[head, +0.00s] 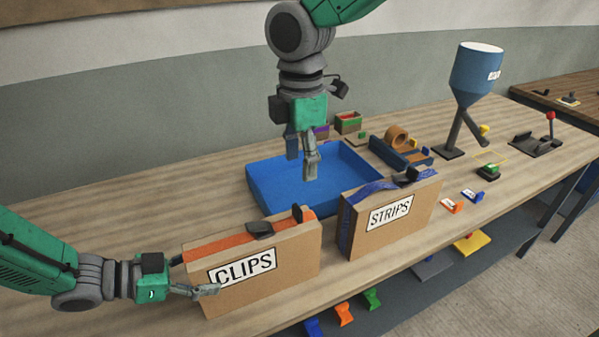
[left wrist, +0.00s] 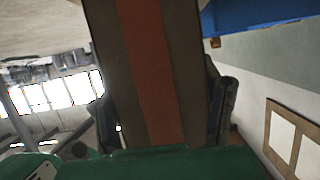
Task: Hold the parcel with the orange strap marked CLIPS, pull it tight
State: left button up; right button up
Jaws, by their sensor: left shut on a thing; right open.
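The CLIPS parcel (head: 285,262) is a brown box standing upright near the front edge of the table, with an orange strap (head: 215,245) over its top and a black buckle on it. My left gripper (head: 196,275) is shut on the parcel's left end. In the left wrist view the parcel's end with the orange strap (left wrist: 147,70) lies between the two fingers (left wrist: 160,110). An orange strap end with a dark tip stands up at the parcel's top right. My right gripper (head: 303,160) is open and empty, pointing down above the blue tray, apart from the parcel.
The STRIPS parcel (head: 410,218) with a blue strap stands just right of the CLIPS parcel. The blue tray (head: 262,190) lies behind both. A blue hopper (head: 476,70) on a stand is at the back right. Small coloured clips (head: 452,206) lie near the right front edge.

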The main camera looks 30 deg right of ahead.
pick_arm(q)
jog(key=o, duration=1.8)
jog(key=shift+c, duration=0.2)
